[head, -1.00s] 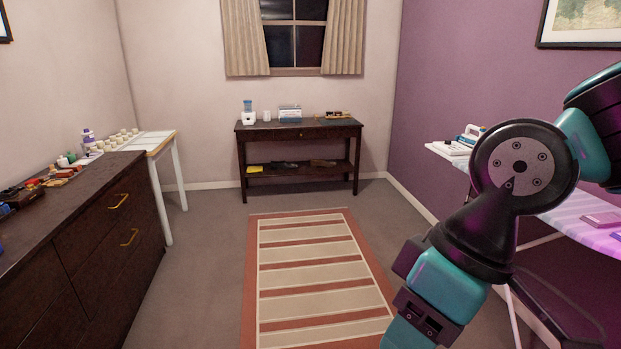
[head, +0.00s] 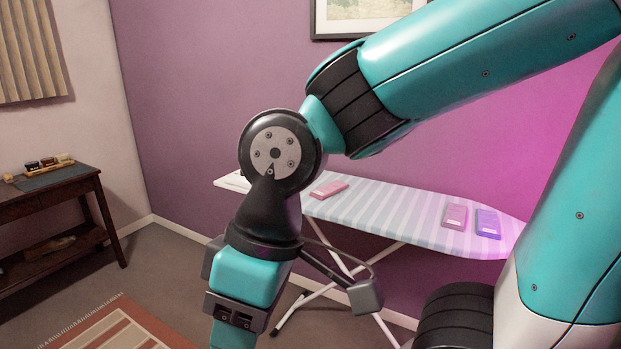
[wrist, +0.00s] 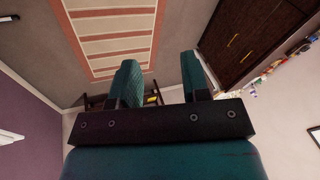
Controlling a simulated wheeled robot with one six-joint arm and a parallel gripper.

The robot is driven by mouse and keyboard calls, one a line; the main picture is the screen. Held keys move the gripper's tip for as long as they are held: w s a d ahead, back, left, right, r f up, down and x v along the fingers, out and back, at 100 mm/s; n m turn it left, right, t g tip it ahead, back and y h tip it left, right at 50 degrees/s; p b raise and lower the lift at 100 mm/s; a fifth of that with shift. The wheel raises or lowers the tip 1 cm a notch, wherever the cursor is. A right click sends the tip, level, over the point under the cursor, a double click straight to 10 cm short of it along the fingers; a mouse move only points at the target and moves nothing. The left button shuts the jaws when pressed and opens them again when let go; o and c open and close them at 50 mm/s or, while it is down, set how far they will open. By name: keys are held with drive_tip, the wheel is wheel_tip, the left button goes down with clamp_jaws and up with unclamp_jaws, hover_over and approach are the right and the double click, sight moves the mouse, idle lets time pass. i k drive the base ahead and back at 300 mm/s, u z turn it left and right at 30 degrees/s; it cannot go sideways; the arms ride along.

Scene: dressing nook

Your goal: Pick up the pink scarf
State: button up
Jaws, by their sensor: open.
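Several small, flat, folded-looking pieces lie apart on a striped ironing board (head: 385,205) in the head view. One is a pink piece (head: 328,189) toward the left end. Another pink piece (head: 455,216) lies toward the right end under magenta light, beside a purple piece (head: 487,223). I cannot tell which pink one is the scarf. My gripper (wrist: 160,62) is open and empty in the wrist view, touching nothing. In the head view my arm hangs in front of the board, covering part of its left end, and the fingertips are out of frame.
A dark wooden table (head: 45,195) with small items stands at the left. A striped rug (head: 115,325) lies on the floor at lower left. The board's white crossed legs (head: 310,293) stand on the floor. In the wrist view a dark dresser (wrist: 255,40) is at upper right.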

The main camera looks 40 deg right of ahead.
sight(331, 189)
drive_tip(key=z, duration=0.4)
drive_tip(key=i, duration=1.9)
drive_tip(key=z, duration=0.4)
